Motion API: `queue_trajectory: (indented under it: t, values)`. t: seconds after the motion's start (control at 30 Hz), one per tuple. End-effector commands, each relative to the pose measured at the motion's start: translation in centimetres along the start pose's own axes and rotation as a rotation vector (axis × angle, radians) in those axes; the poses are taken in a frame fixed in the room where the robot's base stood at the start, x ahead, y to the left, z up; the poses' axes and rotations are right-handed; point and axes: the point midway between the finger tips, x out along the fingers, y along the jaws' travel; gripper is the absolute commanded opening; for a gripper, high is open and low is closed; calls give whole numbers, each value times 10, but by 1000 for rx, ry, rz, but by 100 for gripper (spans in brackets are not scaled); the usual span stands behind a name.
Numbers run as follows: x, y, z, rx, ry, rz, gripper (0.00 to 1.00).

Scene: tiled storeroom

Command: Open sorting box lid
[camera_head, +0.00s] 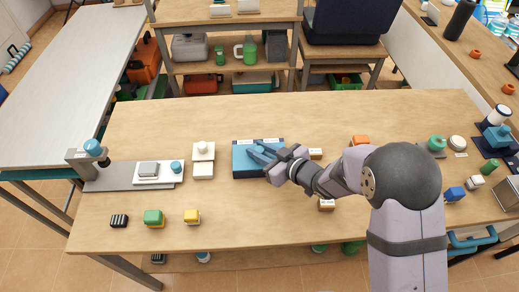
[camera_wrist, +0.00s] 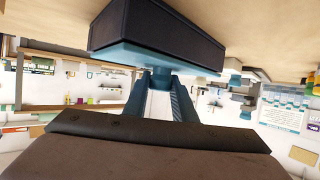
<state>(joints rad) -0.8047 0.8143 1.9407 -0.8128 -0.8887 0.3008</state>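The sorting box (camera_head: 240,170) is a dark blue box with a lighter blue top, the lid (camera_head: 242,150), near the middle of the table. The lid appears closed. My gripper (camera_head: 258,153) reaches in from the right, its blue fingers over the lid. In the wrist view, the dark box body (camera_wrist: 155,28) and the light blue lid edge (camera_wrist: 120,54) appear upside down.
A green block (camera_head: 153,217) and a yellow block (camera_head: 191,216) sit front left.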

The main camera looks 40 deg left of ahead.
Motion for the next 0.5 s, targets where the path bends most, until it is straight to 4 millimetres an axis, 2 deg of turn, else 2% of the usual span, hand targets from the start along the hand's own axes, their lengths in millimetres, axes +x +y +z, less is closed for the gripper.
queue_trajectory:
  t: [0.27,0.5]
  values:
    - [-8,-7,3,2,-1,-1,0]
    - [-39,-34,16,3,-1,-2,0]
